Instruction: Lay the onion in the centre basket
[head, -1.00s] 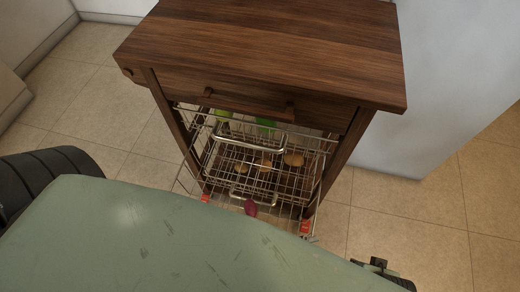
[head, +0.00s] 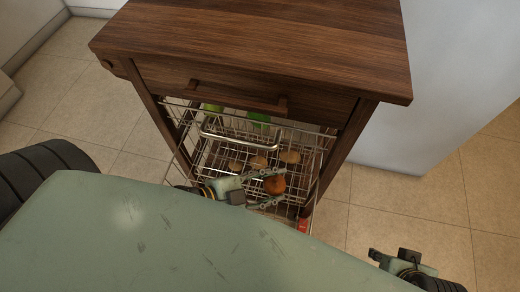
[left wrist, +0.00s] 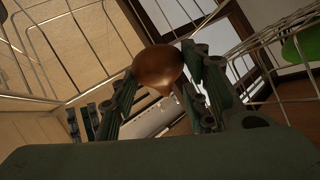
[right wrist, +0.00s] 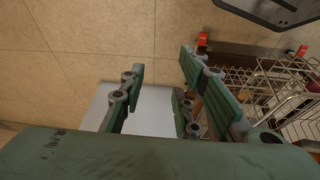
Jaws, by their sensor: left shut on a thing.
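The onion (head: 275,185) is brown and round. It also shows in the left wrist view (left wrist: 158,69), between the fingers. My left gripper (head: 268,186) is shut on it at the front of the wire cart. The centre basket (head: 215,158) is a wire basket under the top one and holds several brown, potato-like items. In the head view the onion overlaps its front right part; I cannot tell whether it is inside the wires. My right gripper (right wrist: 160,72) is open and empty, off to the right of the cart; it also shows in the head view (head: 402,258).
A top wire basket (head: 183,112) with green items (head: 258,119) sits close above, its chrome handle (head: 238,141) sticking out in front. The wooden cart top (head: 260,40) and drawer overhang the baskets. A white surface (head: 455,70) stands right. Tiled floor is clear both sides.

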